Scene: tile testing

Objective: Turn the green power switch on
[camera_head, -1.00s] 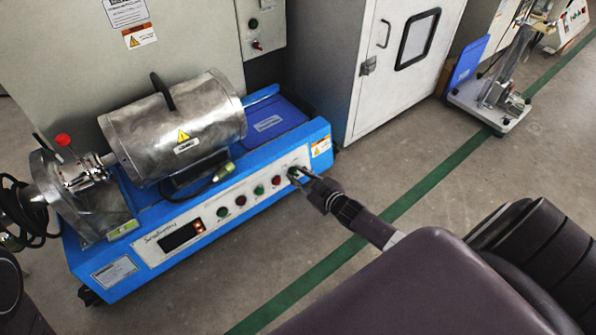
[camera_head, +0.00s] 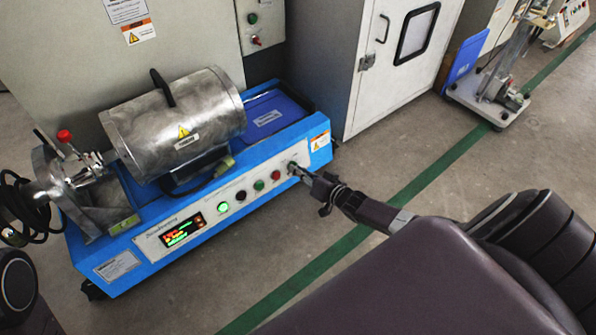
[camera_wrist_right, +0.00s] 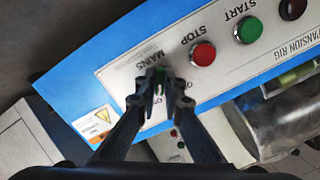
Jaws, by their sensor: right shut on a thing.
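The green power switch (camera_wrist_right: 160,90) is at the MAINS end of the white control panel (camera_head: 210,199) on the blue rig. In the right wrist view it shows only as a bit of green between the fingertips. My right gripper (camera_head: 296,171) reaches the panel's right end, shut on the switch. In the right wrist view its two dark fingertips (camera_wrist_right: 164,84) stand on either side of the switch. In the head view the fingers mostly hide the switch. The panel's display (camera_head: 182,230) is lit with red and green characters. My left gripper is out of view.
A red STOP button (camera_wrist_right: 203,53) and a green START button (camera_wrist_right: 248,30) sit close beside the switch. A metal cylinder (camera_head: 180,120) lies on top of the rig. A white cabinet (camera_head: 385,75) stands behind right. Floor in front is clear.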

